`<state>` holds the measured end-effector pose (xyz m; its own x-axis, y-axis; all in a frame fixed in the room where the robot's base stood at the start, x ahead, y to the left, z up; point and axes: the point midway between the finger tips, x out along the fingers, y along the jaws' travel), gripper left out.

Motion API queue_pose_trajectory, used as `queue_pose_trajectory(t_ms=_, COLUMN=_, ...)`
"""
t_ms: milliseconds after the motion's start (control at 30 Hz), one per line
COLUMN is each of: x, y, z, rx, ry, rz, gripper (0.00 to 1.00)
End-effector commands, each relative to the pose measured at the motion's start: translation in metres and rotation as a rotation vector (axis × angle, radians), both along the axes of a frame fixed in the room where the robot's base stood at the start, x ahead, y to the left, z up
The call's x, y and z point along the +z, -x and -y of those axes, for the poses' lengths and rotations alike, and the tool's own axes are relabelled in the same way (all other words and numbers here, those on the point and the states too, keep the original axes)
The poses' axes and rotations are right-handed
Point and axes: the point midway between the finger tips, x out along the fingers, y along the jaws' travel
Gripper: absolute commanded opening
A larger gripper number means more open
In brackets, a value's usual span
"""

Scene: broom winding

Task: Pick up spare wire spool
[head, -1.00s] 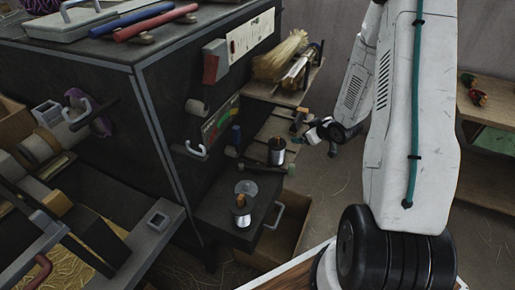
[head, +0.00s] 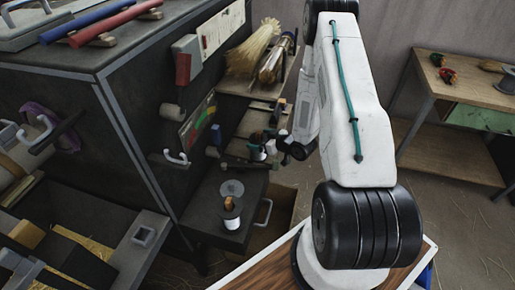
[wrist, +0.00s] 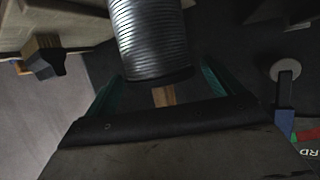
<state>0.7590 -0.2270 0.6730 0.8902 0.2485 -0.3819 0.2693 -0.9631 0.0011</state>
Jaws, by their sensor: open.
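A silver wire spool (wrist: 152,40) with a dark flange and a wooden core end fills the top middle of the wrist view. My gripper (wrist: 162,78) is open, with a teal-lined finger on each side of the spool's near end. I cannot tell how deep the spool sits between the fingers. In the head view my gripper (head: 270,147) is at this spool's place by the rear shelf and mostly hides it. A second wire spool (head: 231,214) stands upright on a dark pull-out shelf (head: 238,240) at the cabinet's side, nearer to me.
The dark cabinet (head: 130,130) stands to the left, with hooks and a white handle on its side. A grey disc (head: 231,188) is behind the second spool. A wooden shelf (head: 245,88) with broom straw (head: 252,48) is above. A wooden table (head: 480,75) stands at right.

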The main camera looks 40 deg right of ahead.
Motion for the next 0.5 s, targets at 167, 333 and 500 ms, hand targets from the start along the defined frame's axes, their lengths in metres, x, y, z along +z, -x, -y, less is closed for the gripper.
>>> queue_pose_trajectory(t_ms=167, x=-0.0064, y=-0.0131, z=-0.003, rx=-0.002, ry=-0.001, rz=0.0, gripper=0.91)
queue_pose_trajectory(t_ms=333, x=-0.0065, y=-0.0134, z=-0.0026, rx=-0.004, ry=-0.001, rz=-0.001, gripper=0.91)
queue_pose_trajectory(t_ms=500, x=-0.0064, y=-0.0134, z=-0.0026, rx=-0.003, ry=-0.002, rz=-0.002, gripper=0.58)
